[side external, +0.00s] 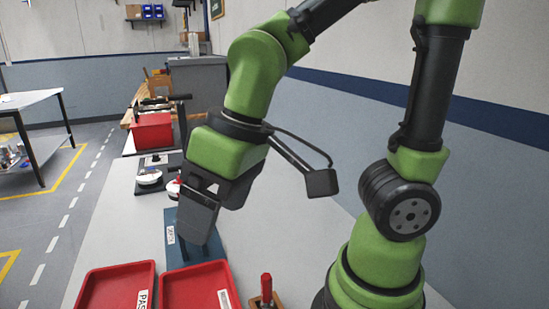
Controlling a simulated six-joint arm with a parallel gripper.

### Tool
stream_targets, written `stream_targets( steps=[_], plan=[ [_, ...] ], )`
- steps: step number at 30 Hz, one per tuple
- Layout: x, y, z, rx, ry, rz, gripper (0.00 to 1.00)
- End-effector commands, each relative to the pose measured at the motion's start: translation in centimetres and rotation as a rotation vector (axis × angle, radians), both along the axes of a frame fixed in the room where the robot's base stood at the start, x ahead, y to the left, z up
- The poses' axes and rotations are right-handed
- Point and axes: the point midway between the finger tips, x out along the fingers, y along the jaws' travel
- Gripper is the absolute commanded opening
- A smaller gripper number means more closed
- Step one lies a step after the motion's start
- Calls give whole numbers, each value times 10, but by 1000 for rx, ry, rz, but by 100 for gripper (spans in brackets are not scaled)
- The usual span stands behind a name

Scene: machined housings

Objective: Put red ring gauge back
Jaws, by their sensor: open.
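My gripper (200,232) points down in the middle of the side external view, above and in front of a blue stand (178,255) with a white label. Its jaws are open, but the fingers overlap from this angle and the gap between them is hard to see. No ring gauge can be told for certain. A small red and white piece (173,189) shows just left of my gripper, partly hidden by it. I cannot tell whether it is the red ring gauge. Part of the blue stand is hidden behind my gripper.
Two red trays (115,285) (195,286) lie at the front. A red-handled tool (266,289) stands by a wooden block right of them. A white round piece on a dark base (149,178) and a red box (152,132) stand farther back. The bench right of the stand looks clear.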

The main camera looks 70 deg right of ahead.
Motion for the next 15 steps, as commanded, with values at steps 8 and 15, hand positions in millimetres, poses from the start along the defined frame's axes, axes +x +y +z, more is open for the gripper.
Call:
stream_targets(
  steps=[8,15],
  plan=[
    [-32,-53,53,139,-200,-318,77],
    [-48,-63,62,176,-267,-409,77]
  ],
)
